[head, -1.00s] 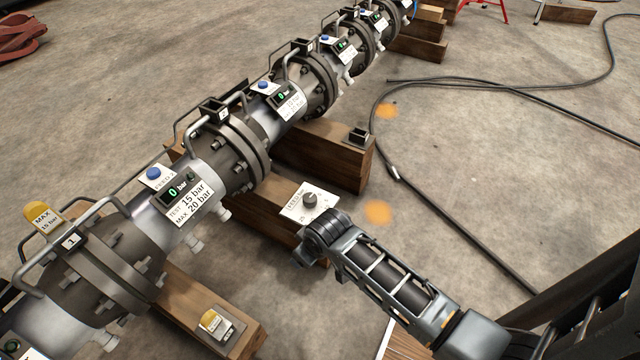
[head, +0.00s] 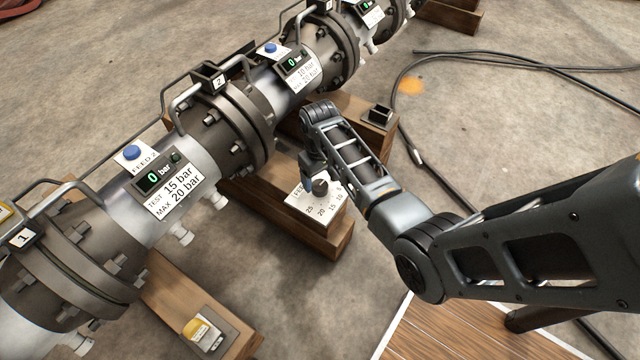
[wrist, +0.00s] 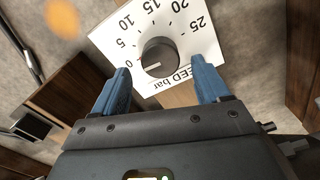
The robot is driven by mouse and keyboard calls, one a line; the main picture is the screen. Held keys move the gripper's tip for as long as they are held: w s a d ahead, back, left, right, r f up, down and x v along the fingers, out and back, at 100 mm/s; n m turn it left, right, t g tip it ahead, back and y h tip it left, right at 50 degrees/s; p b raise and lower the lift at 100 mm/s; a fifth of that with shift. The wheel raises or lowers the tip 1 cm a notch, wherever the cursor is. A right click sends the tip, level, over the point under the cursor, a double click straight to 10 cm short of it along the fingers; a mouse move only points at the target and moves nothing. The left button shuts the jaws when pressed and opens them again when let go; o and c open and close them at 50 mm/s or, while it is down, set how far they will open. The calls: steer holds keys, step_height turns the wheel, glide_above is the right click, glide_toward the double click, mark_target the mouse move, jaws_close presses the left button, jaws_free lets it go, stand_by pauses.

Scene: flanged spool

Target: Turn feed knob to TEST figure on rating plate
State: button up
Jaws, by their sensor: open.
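The feed knob (head: 320,187) is a dark round knob on a white dial plate (head: 303,197) on a wooden block. In the wrist view the knob (wrist: 158,57) has a pale pointer line directed near the 0 mark, and the dial (wrist: 205,45) runs from 0 to 25 bar. My gripper (wrist: 160,80) is open, its blue fingers on either side of and just short of the knob; contact cannot be told. The rating plate (head: 173,198) on the nearest pipe reads TEST 15 bar, MAX 20 bar. The display (head: 153,178) above it reads 0 bar.
Flanged pipe spools run diagonally on wooden blocks. A blue button (head: 131,152) sits beside the FEED 2 label. Another plate (head: 303,76) farther along reads 10 bar and 20 bar. A yellow-tagged box (head: 203,333) sits on the front block. A black hose (head: 415,150) lies on the floor at right.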

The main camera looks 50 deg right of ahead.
mark_target(320, 184)
steer(key=shift+f+b, duration=0.4)
steer(key=shift+f, duration=1.1)
steer(key=c, duration=1)
steer(key=shift+c, duration=0.2)
steer(key=shift+r+p, duration=0.1)
steer(key=shift+p, duration=0.2)
steer(key=shift+r+m+p, duration=0.1)
steer(key=shift+m+p, duration=0.75)
steer(key=shift+m, duration=0.15)
steer(key=shift+m+p, duration=1.45)
steer(key=shift+m, duration=0.85)
steer(key=shift+f, duration=0.2)
